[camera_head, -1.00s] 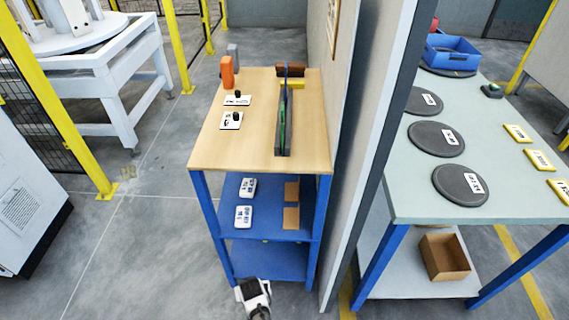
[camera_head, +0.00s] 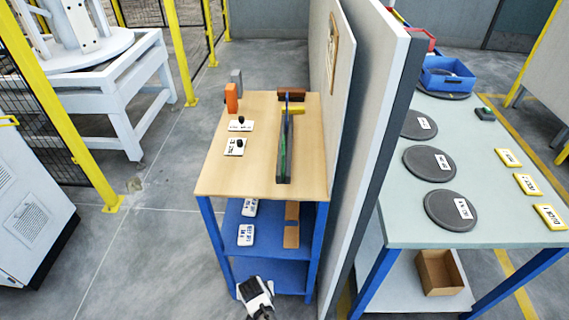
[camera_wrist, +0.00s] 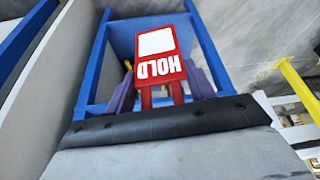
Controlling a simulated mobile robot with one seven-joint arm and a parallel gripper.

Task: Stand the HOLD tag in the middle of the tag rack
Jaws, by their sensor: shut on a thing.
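The HOLD tag (camera_wrist: 160,65), red with a white panel and white lettering, shows in the wrist view. My gripper (camera_wrist: 163,88) is shut on it, with fingers at both sides of the tag's lower part. In the head view the arm's white end (camera_head: 257,296) is at the bottom edge, below and in front of the blue-legged table; the tag cannot be made out there. A long, dark, narrow holder, which looks like the tag rack (camera_head: 284,178), stands on the wooden tabletop. Something green stands along it, and a yellow piece is near its far end.
The wooden table (camera_head: 225,180) also bears an orange block (camera_head: 231,97) and two white cards with black knobs (camera_head: 235,147). White boxes (camera_head: 246,235) lie on its blue shelf. A partition wall (camera_head: 355,170) stands close at the right.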

